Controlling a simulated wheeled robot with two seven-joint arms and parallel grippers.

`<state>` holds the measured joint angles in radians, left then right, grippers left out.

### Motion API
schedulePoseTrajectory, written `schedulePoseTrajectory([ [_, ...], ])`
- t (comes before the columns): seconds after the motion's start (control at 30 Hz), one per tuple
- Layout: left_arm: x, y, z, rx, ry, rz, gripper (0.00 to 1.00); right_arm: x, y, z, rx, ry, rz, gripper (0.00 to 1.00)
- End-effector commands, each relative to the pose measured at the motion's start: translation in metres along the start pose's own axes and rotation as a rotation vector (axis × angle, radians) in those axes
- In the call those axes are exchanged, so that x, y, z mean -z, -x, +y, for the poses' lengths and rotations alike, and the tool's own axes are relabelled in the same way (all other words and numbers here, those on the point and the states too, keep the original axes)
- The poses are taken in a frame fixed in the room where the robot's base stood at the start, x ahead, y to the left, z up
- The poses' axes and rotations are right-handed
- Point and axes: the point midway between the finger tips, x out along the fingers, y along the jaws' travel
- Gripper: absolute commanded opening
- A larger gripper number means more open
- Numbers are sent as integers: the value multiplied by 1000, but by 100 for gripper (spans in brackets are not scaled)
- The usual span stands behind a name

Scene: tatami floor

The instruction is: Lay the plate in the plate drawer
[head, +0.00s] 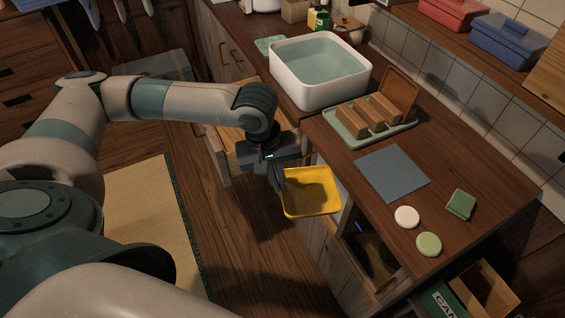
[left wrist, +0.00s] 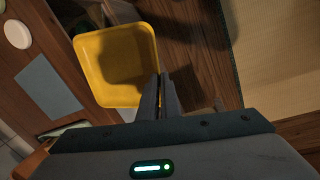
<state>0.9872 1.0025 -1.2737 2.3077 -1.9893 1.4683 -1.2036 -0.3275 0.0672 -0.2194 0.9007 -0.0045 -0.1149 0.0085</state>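The plate (head: 312,190) is yellow and square with a raised rim. My left gripper (head: 278,180) is shut on its left rim and holds it in the air beside the counter, above the floor. The left wrist view shows the plate (left wrist: 117,65) with the gripper's fingers (left wrist: 160,98) closed together at its rim. A wooden drawer (head: 221,160) stands pulled out of the counter front, behind and left of the gripper. My arm hides much of its inside, so its contents cannot be told. My right gripper is not in view.
The counter bears a white basin (head: 318,95), a green tray with wooden blocks (head: 352,135), a blue-grey mat (head: 392,173), two round discs (head: 407,217) and a green block (head: 460,204). An open cubby (head: 370,245) is below. The wooden floor (head: 245,255) by the counter is clear.

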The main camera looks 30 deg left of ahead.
Motion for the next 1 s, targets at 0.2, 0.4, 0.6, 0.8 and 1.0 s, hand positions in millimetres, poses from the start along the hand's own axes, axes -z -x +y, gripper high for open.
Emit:
schedulePoseTrajectory([
  [0.2, -24, -38, -3, -3, -351, -63, 0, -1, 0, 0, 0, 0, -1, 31],
  [0.4, -42, -61, -1, -11, -585, -102, 0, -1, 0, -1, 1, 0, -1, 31],
  [0.6, -49, -69, 0, -15, -675, -115, 0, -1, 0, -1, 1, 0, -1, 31],
  [0.8, -50, -69, 0, -15, -679, -115, 0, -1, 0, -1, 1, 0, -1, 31],
  [1.0, -49, -69, 0, -15, -678, -115, 0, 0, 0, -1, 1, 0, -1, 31],
])
